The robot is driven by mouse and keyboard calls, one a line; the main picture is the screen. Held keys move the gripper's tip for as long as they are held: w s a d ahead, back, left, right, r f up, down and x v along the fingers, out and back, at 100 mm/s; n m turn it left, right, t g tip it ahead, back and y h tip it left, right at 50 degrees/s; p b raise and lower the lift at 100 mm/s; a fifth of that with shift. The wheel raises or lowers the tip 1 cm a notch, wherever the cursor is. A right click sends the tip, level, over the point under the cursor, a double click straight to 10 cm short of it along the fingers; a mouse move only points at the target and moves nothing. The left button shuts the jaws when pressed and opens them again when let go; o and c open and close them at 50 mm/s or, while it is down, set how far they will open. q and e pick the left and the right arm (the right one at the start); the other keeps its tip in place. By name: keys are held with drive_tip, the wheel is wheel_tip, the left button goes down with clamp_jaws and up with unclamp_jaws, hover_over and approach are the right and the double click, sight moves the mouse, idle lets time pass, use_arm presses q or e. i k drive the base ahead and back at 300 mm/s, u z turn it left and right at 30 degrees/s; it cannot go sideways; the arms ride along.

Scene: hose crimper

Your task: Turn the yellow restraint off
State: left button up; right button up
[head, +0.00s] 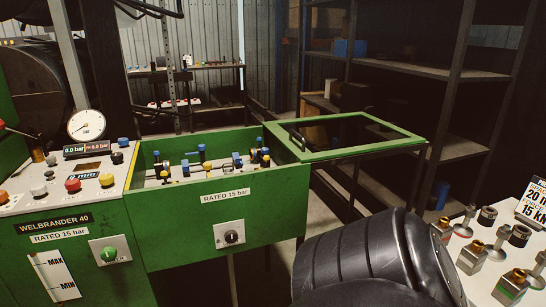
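An open green test box (210,215) marked "RATED 15 bar" stands in the middle of the head view. Inside it are several small clamps or valves with blue and yellow knobs. A black selector knob (231,237) is on the box front. Neither of my grippers shows. A large black ribbed part, probably my own arm, fills the lower right.
The control panel (46,202) on the left carries a pressure gauge (86,124) reading near zero, and coloured buttons. The green-framed lid (416,139) lies open to the right. A table with fittings (510,287) is at lower right. Shelves stand behind.

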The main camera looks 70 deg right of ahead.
sight(207, 166)
drive_tip(key=z, duration=1.25)
drive_tip(key=i, duration=0.45)
drive_tip(key=u, duration=0.05)
